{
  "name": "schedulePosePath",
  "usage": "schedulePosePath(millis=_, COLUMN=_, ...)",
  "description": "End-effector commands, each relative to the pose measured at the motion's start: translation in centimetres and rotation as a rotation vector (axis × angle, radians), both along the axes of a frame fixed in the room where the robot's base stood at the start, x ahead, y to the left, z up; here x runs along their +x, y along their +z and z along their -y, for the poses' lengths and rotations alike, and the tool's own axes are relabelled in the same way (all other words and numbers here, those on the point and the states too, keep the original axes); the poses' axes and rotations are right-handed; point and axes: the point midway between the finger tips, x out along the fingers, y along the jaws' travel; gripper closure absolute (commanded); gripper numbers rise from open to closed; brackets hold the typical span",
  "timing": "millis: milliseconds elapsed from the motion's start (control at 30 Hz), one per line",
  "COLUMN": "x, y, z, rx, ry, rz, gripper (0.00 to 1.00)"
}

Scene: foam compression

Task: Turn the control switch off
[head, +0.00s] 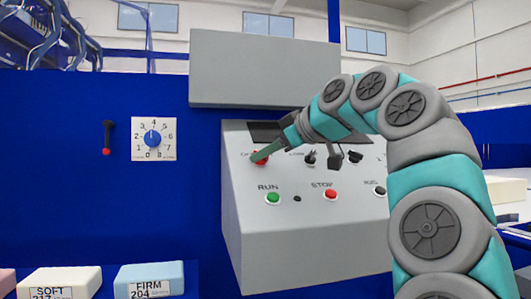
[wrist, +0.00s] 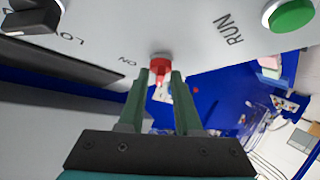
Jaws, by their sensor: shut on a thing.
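The control switch is a red knob (head: 260,158) at the upper left of the grey control panel's sloped face. In the wrist view the red knob (wrist: 160,64) sits between the tips of my two green fingers, beside the printed word ON. My gripper (head: 266,154) reaches it from the right in the head view. In the wrist view my gripper (wrist: 159,82) is shut on the knob. The fingers partly hide the knob's sides, so its exact angle is hard to tell.
The grey control panel (head: 245,220) also carries a green RUN button (head: 272,197), a red STOP button (head: 330,194) and black knobs (head: 309,158). A dial (head: 153,139) is on the blue wall. Foam blocks marked SOFT (head: 60,281) and FIRM (head: 149,277) lie at lower left.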

Motion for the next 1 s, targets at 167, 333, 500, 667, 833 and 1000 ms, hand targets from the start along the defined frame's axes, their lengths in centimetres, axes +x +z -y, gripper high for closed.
schedulePosePath(millis=167, x=0.0, y=-0.1, z=0.0, rx=-0.002, ry=0.001, rz=-0.002, gripper=1.00)
schedulePosePath(millis=333, x=0.0, y=-0.1, z=0.0, rx=-0.002, ry=0.000, rz=-0.002, gripper=0.58)
schedulePosePath(millis=500, x=0.0, y=-0.1, z=0.0, rx=-0.001, ry=0.001, rz=-0.001, gripper=0.58)
schedulePosePath(millis=667, x=-0.4, y=0.2, z=0.4, rx=0.001, ry=0.000, rz=-0.001, gripper=0.58)
schedulePosePath(millis=833, x=-1.7, y=0.9, z=1.8, rx=0.000, ry=-0.002, rz=-0.001, gripper=0.58)
schedulePosePath(millis=1000, x=-3.6, y=2.0, z=3.7, rx=0.000, ry=-0.003, rz=0.002, gripper=0.58)
